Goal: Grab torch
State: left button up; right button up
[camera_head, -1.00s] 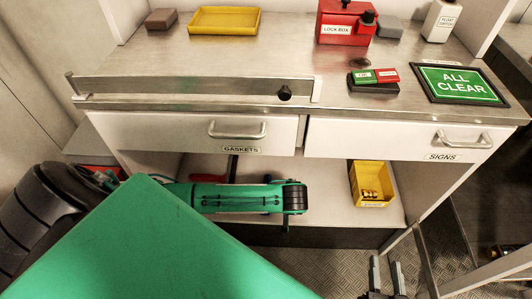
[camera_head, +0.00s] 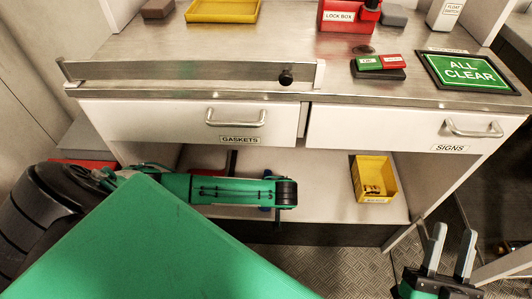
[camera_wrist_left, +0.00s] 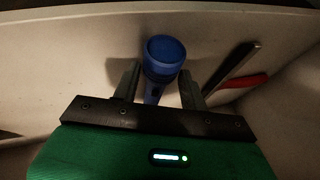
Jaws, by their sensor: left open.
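The blue torch (camera_wrist_left: 165,52) shows in the left wrist view, its round end facing up and its body running down between my left fingers. My left gripper (camera_wrist_left: 159,72) is open, with one finger on each side of the torch; contact cannot be made out. In the head view my left arm reaches into the open shelf below the drawers, and its fingers are mostly hidden there. My right gripper (camera_head: 453,245) is open and empty, over the floor at the lower right.
A dark bar (camera_wrist_left: 232,66) and a red-handled tool (camera_wrist_left: 246,82) lie right of the torch. A yellow bin (camera_head: 372,178) with small parts stands on the shelf. The gaskets drawer (camera_head: 180,122) and signs drawer (camera_head: 385,128) are above. The counter (camera_head: 220,48) carries several items.

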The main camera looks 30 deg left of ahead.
pick_arm(q)
jog(key=shift+a+f, duration=0.15)
jog(key=shift+f, duration=0.2)
jog(key=shift+c, duration=0.2)
jog(key=c, duration=0.7)
jog(key=shift+r, duration=0.15)
